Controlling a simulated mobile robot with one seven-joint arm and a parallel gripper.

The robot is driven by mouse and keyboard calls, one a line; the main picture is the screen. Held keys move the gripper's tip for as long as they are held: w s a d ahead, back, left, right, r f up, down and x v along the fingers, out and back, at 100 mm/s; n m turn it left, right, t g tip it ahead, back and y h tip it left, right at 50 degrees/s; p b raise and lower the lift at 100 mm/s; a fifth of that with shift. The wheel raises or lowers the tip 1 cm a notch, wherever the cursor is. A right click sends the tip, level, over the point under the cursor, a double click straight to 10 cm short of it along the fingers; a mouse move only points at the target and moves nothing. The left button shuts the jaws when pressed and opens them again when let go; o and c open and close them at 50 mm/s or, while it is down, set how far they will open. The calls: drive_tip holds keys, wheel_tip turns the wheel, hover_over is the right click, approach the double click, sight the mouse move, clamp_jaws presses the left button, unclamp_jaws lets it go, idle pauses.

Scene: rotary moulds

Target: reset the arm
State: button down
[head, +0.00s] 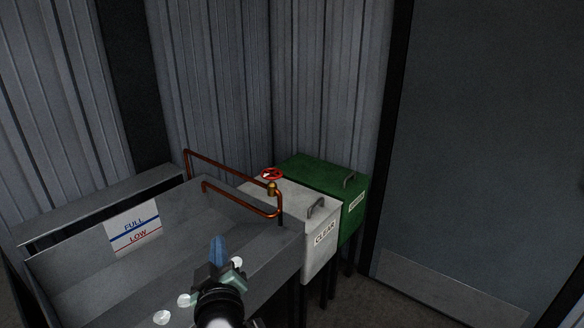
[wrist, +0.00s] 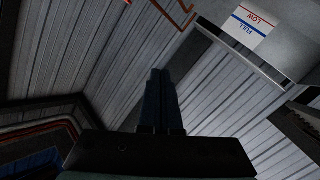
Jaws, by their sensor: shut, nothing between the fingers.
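My gripper (head: 217,246) is at the bottom middle of the head view, over the front part of a grey metal trough (head: 75,262). Its blue fingers point up and away from my body. In the wrist view the two fingers of my gripper (wrist: 161,75) lie side by side, shut with nothing between them. The trough's FULL and LOW label (head: 133,230) shows left of the gripper, and it also shows upside down in the wrist view (wrist: 249,24).
A copper pipe (head: 235,172) with a red valve wheel (head: 271,174) runs over the trough. A white CLEAR bin (head: 297,205) and a green bin (head: 318,174) stand right of it. A grey door (head: 480,150) is at right.

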drive_tip(key=s+d+r+m+t+h+p, duration=0.1)
drive_tip(key=s+d+r+m+t+p, duration=0.15)
drive_tip(key=r, duration=1.05)
drive_tip(key=s+d+r+m+t+p, duration=0.1)
drive_tip(key=s+d+r+t, duration=0.25)
drive_tip(key=r, duration=0.85)
drive_tip(key=s+d+r+m+t+h+p, duration=0.15)
drive_tip(key=s+d+r, duration=0.25)
drive_tip(key=r, duration=0.9)
drive_tip(key=s+d+r+m+t+h+p, duration=0.1)
drive_tip(key=s+d+r+m+t, duration=0.2)
drive_tip(key=s+r, duration=0.8)
drive_tip(key=shift+d+m+h+p, duration=0.35)
drive_tip(key=shift+m, duration=0.15)
drive_tip(key=shift+w+t, duration=0.1)
drive_tip(key=shift+t, duration=0.15)
